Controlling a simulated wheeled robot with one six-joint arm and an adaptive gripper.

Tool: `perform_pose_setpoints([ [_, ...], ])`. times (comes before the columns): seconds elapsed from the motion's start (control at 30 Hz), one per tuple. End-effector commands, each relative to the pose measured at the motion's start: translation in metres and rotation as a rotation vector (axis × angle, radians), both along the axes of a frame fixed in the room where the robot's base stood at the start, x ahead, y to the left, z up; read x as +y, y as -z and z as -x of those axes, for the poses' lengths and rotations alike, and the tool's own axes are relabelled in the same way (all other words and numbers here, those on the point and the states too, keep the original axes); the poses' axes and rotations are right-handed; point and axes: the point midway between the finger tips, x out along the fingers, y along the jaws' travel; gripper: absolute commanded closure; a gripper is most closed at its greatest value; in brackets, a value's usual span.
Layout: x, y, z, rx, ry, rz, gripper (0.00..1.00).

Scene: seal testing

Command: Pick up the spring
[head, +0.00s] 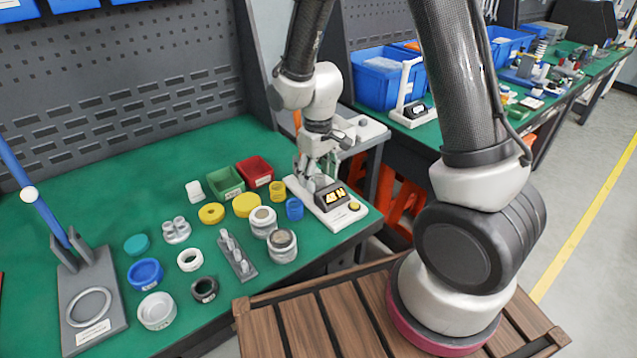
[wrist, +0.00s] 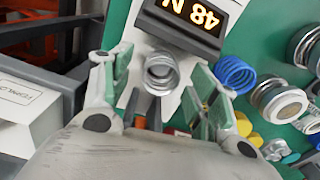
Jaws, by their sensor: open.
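A grey metal spring (wrist: 161,73) stands on the white base of a force tester (head: 346,214), just beside its lit display (wrist: 196,14), which reads about 48 N. My gripper (wrist: 160,80) is open, with one green-padded finger on each side of the spring. Gaps show between the spring and both pads. In the head view my gripper (head: 318,168) reaches down over the back end of the tester and largely hides the grey spring. A blue spring (wrist: 235,74) stands on the green mat beside the tester; it also shows in the head view (head: 294,209).
A yellow spring (head: 277,191), a red bin (head: 255,171) and a green bin (head: 226,182) stand close left of the tester. Several rings, caps and a grey peg rack (head: 237,257) cover the mat further left. The bench edge lies just right of the tester.

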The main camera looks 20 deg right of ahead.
Motion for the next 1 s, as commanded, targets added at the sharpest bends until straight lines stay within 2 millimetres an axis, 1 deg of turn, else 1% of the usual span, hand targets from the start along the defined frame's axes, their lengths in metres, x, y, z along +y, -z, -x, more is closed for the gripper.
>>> perform_pose_setpoints([
  [0.03, 0.000, 0.005, 0.001, 0.003, 0.000, 0.001, 0.40],
  [0.1, 0.000, 0.008, 0.000, 0.000, 0.000, 0.000, 0.40],
  [0.3, 0.000, 0.008, 0.000, -0.001, 0.000, 0.000, 0.40],
  [0.57, 0.000, 0.008, 0.000, 0.000, 0.000, 0.000, 0.88],
  [0.63, 0.000, 0.008, 0.000, -0.001, 0.000, 0.000, 0.89],
  [0.67, 0.000, 0.008, 0.000, -0.001, 0.000, 0.000, 0.92],
  [0.87, 0.000, 0.006, 0.000, -0.001, 0.000, 0.000, 0.92],
  [0.93, 0.000, 0.000, 0.000, -0.002, 0.000, -0.001, 0.92],
  [1.0, 0.000, -0.012, -0.001, -0.005, 0.000, -0.001, 0.92],
])
